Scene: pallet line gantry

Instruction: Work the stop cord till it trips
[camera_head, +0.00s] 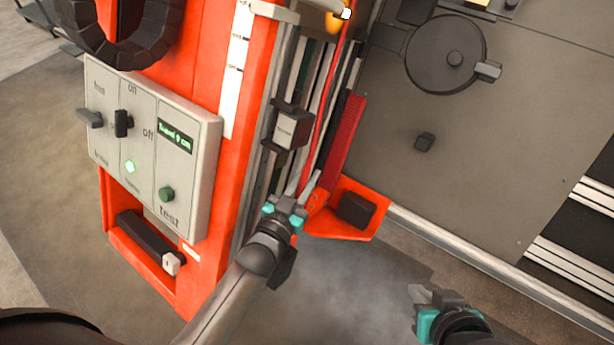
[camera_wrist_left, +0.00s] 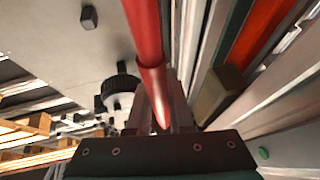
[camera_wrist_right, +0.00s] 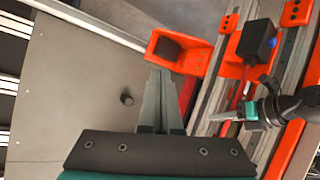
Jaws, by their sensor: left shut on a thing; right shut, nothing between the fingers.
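The red stop cord (camera_head: 320,118) runs down along the rails of the orange gantry column, from near a yellow-orange part (camera_head: 333,22) at the top. My left gripper (camera_head: 297,200) is shut on the lower part of the cord. In the left wrist view the cord (camera_wrist_left: 146,35) passes down through a slightly thicker red sleeve (camera_wrist_left: 153,82) between the fingers of the left gripper (camera_wrist_left: 163,110). My right gripper (camera_head: 422,297) is shut and empty, low and to the right, apart from the column. Its closed fingers (camera_wrist_right: 160,95) also show in the right wrist view.
An orange bracket (camera_head: 365,228) with a dark block stands right of the left gripper. A grey plate (camera_head: 490,170) lies at right.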

